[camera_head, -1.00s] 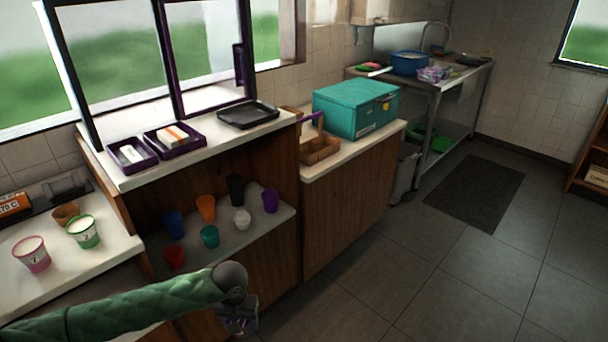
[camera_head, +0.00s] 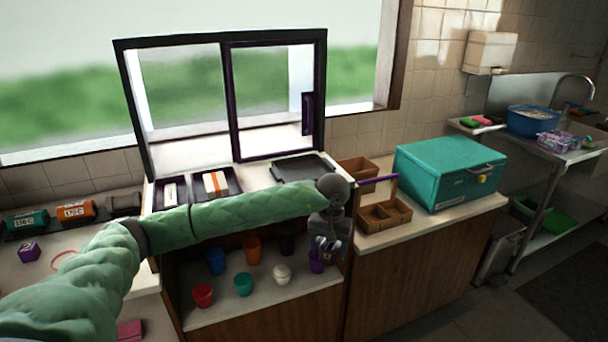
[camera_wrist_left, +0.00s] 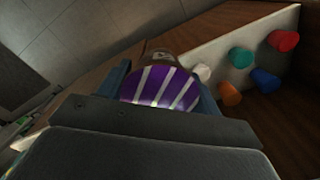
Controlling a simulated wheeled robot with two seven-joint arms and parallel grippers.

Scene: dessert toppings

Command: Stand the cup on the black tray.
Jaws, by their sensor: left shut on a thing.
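My left gripper (camera_head: 327,252) is shut on a cup with purple and white stripes. The cup (camera_wrist_left: 158,88) shows between the fingers in the left wrist view; in the head view it is mostly hidden by the gripper. The black tray (camera_head: 298,168) lies flat and empty on the white counter below the sliding window. My gripper is lower than the tray and nearer to me, in front of the cup shelf's right end. My right gripper is not in view.
Red (camera_head: 203,295), teal (camera_head: 243,284), white (camera_head: 282,274), blue (camera_head: 216,260) and orange (camera_head: 252,250) cups stand on the lower shelf (camera_head: 300,303). Two purple trays (camera_head: 230,193) sit left of the black tray.

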